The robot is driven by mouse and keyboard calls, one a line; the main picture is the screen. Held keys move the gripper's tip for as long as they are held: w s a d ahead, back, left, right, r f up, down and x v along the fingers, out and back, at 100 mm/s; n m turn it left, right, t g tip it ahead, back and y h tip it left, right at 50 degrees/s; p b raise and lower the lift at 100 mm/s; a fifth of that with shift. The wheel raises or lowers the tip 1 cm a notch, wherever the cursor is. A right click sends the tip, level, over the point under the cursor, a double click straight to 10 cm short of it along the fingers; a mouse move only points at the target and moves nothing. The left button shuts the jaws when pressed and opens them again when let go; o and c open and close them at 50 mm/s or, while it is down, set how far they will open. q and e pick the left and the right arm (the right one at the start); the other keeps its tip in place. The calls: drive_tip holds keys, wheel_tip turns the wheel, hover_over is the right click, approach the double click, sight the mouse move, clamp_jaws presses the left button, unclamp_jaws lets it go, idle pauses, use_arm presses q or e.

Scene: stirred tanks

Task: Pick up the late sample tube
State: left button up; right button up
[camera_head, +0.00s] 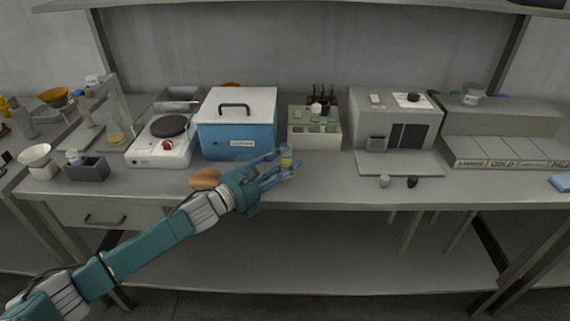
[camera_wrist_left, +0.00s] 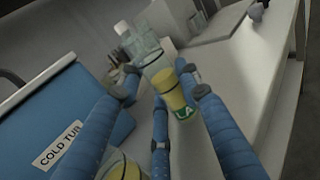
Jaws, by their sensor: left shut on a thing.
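The late sample tube (camera_head: 286,156) is small, with a yellow band, at the bench's front part, right of the blue box. In the left wrist view, the yellow tube (camera_wrist_left: 174,92) shows part of a green label reading "LA"; it is tilted in that picture. My left gripper (camera_head: 277,167) reaches in from the left, its blue fingers shut around the tube. The fingers (camera_wrist_left: 165,95) also show on both sides of it in the left wrist view. Whether the tube touches the bench is unclear. My right gripper is not in view.
The blue box with a white lid (camera_head: 237,138), labelled "COLD TUB", stands close behind the gripper. A pale rack with vials (camera_head: 314,140) stands behind the tube. A grey instrument (camera_head: 397,120) is to the right. A brown rounded object (camera_head: 205,179) lies left of the hand.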

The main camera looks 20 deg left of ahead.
use_arm(q)
wheel_tip(320, 180, up, 20)
drive_tip(key=p, duration=0.2)
drive_tip(key=shift+p, duration=0.35)
drive_tip(key=shift+f, duration=0.15)
